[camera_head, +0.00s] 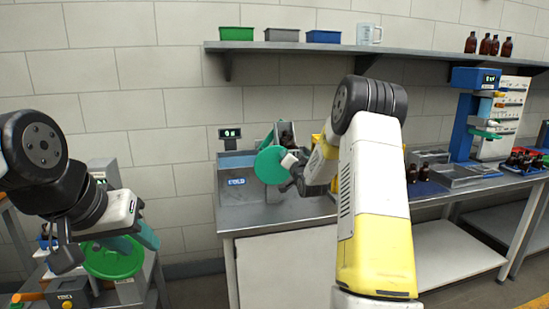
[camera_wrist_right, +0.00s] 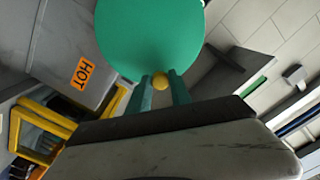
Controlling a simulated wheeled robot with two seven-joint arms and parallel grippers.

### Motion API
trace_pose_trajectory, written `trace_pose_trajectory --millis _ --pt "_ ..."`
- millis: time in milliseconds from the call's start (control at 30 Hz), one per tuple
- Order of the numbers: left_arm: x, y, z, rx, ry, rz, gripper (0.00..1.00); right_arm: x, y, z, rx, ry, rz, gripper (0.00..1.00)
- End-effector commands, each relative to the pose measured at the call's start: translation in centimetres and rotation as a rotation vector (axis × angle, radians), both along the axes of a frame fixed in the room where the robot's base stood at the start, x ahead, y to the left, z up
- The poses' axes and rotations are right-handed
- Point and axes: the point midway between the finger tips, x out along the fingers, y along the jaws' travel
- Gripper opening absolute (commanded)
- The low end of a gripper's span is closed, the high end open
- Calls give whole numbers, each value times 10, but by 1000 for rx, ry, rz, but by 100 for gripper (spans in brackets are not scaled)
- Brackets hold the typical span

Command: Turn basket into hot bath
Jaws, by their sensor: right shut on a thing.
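My right gripper is shut on the basket's handle, whose yellow knob (camera_wrist_right: 160,81) shows between the teal fingers in the right wrist view. A large green disc (camera_head: 271,165) is in front of the hand and hides much of the basket; it also fills the upper wrist view (camera_wrist_right: 150,35). A dark bottle (camera_head: 287,136) shows just above the disc, over the bath marked COLD (camera_head: 237,182). A grey wall with an orange HOT label (camera_wrist_right: 83,72) is left of the disc in the wrist view. My left gripper (camera_head: 135,241) looks open, above a green round dish (camera_head: 113,262).
A yellow-framed item (camera_wrist_right: 35,135) is at lower left in the wrist view. A shelf (camera_head: 400,52) with bins and bottles runs along the wall. Bottles (camera_head: 418,173) and a blue stand (camera_head: 465,125) are on the right bench. My right arm hides part of the middle bench.

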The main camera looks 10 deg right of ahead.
Motion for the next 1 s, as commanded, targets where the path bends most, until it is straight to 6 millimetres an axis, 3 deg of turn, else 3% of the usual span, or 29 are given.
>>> trace_pose_trajectory --millis 1000 --pt "0 0 0 0 0 0 36 0 -23 -30 507 24 -7 0"
